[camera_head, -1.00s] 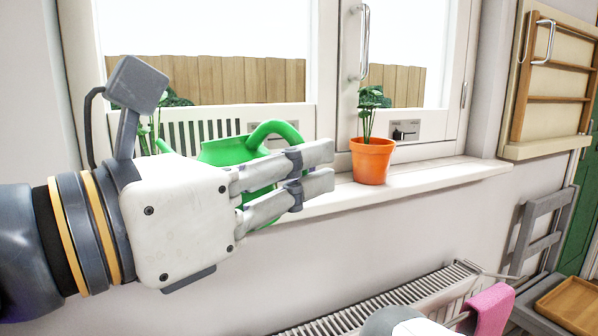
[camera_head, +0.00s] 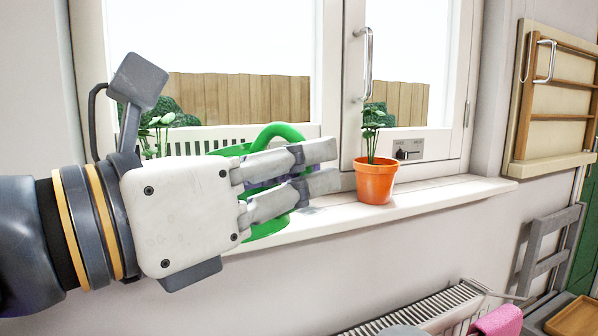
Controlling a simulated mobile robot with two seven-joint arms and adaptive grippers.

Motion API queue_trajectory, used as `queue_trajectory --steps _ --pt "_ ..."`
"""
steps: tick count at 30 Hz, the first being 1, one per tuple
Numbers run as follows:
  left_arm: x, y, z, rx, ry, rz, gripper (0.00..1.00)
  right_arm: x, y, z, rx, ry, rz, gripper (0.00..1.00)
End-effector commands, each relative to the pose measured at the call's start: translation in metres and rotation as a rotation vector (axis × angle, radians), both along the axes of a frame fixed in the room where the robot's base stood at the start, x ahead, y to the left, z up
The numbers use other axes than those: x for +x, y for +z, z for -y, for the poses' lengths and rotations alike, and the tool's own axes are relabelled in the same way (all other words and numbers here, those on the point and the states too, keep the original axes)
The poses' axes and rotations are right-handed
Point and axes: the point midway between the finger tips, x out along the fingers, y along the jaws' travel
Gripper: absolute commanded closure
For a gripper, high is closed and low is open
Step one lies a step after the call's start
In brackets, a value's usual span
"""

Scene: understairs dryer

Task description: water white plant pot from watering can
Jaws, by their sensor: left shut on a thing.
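The green watering can (camera_head: 281,131) is at the window, largely hidden behind my left gripper. Its curved handle shows above the fingers and a piece of its lower body below them; its spout is not visible. My left gripper (camera_head: 325,167) is shut on the watering can. A leafy green plant (camera_head: 156,130) shows behind my gripper at the left; its pot is hidden, so I cannot tell whether it is white.
An orange pot (camera_head: 375,180) with a small plant stands on the white windowsill (camera_head: 430,198), right of my fingers. A radiator (camera_head: 430,308) with a pink cloth (camera_head: 497,321) is below. A grey chair (camera_head: 548,248) stands at right.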

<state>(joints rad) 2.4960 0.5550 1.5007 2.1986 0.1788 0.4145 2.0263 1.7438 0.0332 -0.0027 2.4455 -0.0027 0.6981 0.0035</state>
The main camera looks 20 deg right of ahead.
Motion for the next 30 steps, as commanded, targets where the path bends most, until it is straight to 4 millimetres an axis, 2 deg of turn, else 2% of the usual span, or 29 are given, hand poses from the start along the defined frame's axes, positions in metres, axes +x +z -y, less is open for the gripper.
queue_trajectory --steps 30 --pt "0.003 0.024 -0.002 -0.054 0.002 -0.081 1.0 0.003 0.004 0.0 0.001 0.0 0.01 0.6"
